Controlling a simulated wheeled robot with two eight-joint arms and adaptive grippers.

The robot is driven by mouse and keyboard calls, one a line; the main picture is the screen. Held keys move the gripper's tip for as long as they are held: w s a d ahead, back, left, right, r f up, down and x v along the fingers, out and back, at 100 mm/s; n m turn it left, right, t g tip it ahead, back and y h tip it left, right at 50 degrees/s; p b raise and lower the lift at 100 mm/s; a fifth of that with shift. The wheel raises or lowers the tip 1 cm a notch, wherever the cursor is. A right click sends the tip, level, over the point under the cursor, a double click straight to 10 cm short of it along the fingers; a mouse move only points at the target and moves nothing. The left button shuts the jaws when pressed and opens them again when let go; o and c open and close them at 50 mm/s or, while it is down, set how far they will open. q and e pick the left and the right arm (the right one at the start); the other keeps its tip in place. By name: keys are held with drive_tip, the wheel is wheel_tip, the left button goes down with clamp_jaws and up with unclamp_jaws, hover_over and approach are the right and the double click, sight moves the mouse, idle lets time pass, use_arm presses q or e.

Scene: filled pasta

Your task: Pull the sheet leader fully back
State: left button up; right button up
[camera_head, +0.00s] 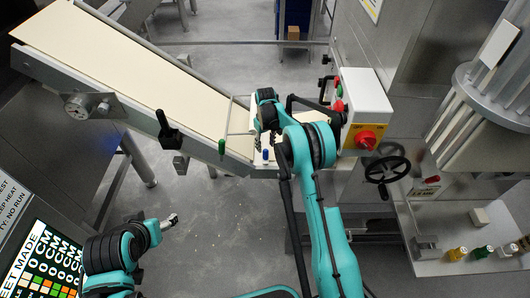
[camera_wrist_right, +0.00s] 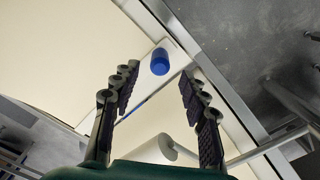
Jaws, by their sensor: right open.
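The pale sheet (camera_head: 120,60) lies along the sloping conveyor in the head view. Near its lower end, a blue knob (camera_head: 265,154) shows beside my right arm. In the right wrist view, the blue knob (camera_wrist_right: 160,62) stands on a white strip (camera_wrist_right: 150,80) across the pale sheet (camera_wrist_right: 60,55). My right gripper (camera_wrist_right: 158,76) is open, its two fingers apart, with the knob just beyond and between the tips. No contact shows. In the head view my right wrist hides part of the conveyor's lower end. My left gripper (camera_head: 168,221) is low at the left, away from the conveyor; its jaws are unclear.
A control box with a red knob (camera_head: 365,139) and a black handwheel (camera_head: 387,170) stand right of the conveyor end. A black handle (camera_head: 166,126) sticks out from the conveyor's near side. A pale roller (camera_wrist_right: 156,150) lies below the fingers. Open floor (camera_head: 215,215) is in front.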

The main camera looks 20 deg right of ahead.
sight(266, 150)
wheel_tip(266, 150, down, 5)
drive_tip(key=shift+f+b, duration=0.15)
drive_tip(key=shift+b, duration=0.65)
